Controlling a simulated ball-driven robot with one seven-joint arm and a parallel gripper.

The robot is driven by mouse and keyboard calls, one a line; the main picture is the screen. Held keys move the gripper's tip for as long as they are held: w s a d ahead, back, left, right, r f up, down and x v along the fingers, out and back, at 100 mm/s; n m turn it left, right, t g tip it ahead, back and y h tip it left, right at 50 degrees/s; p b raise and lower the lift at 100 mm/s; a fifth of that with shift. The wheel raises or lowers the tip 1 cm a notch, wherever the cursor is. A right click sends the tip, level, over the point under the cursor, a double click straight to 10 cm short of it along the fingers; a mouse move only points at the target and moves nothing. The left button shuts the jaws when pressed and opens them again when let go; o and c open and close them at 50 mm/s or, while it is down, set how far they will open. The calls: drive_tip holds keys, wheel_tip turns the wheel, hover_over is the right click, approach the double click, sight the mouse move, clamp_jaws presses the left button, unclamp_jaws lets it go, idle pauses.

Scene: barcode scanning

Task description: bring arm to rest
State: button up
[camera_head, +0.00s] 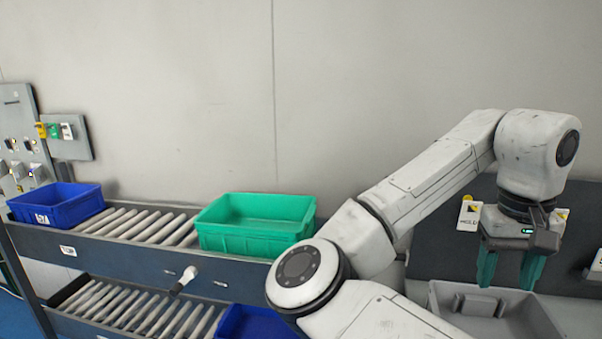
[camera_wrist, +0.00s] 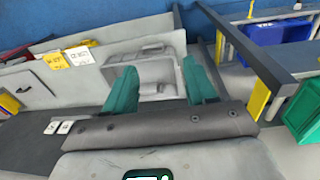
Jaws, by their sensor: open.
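My gripper (camera_head: 508,272) hangs at the right in the head view, with its two green fingers pointing down and apart. It is open, and nothing shows between the fingers. It is above or in front of a grey tray (camera_head: 541,318). In the wrist view my gripper (camera_wrist: 162,92) shows both green fingers spread apart, with the grey tray (camera_wrist: 158,62) beyond them. My arm reaches from the bottom middle up to an elbow at the upper right, then down to the gripper.
A roller rack (camera_head: 150,255) stands at the left, with a blue bin (camera_head: 62,208) and a green bin (camera_head: 255,240) on its upper level. Another blue bin (camera_head: 255,325) is on the lower level. A dark panel (camera_head: 440,240) with a label stands behind the gripper. A wall closes the back.

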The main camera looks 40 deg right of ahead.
drive_tip(key=w+d+f+n+h, duration=0.3)
drive_tip(key=w+d+f+h, duration=0.15)
drive_tip(key=f+h, duration=0.35)
drive_tip(key=w+a+f+n+t+y, duration=0.1)
drive_tip(key=w+a+f+n, duration=0.15)
drive_tip(key=f, duration=0.35)
drive_tip(key=w+a+f+n+t+y, duration=0.1)
drive_tip(key=a+f+t, duration=0.1)
drive_tip(key=a+f, duration=0.25)
drive_tip(key=s+a+f+n+y, duration=0.1)
drive_tip(key=s+a+f+y, duration=0.1)
drive_tip(key=a+f, duration=0.4)
drive_tip(key=s+a+f+n+g+y, duration=0.1)
drive_tip(key=s+a+f+y, duration=0.1)
drive_tip(key=s+a+f, duration=0.3)
drive_tip(key=s+a+f+n+y, duration=0.1)
drive_tip(key=s+a+f+y, duration=0.1)
drive_tip(key=s+a+f, duration=0.2)
drive_tip(key=a+f, duration=0.3)
drive_tip(key=a, duration=0.2)
drive_tip(key=shift+f+g, duration=0.3)
drive_tip(key=shift+f, duration=0.05)
drive_tip(key=shift+s+a+n, duration=0.1)
drive_tip(key=shift+n, duration=0.15)
drive_tip(key=shift+c, duration=0.3)
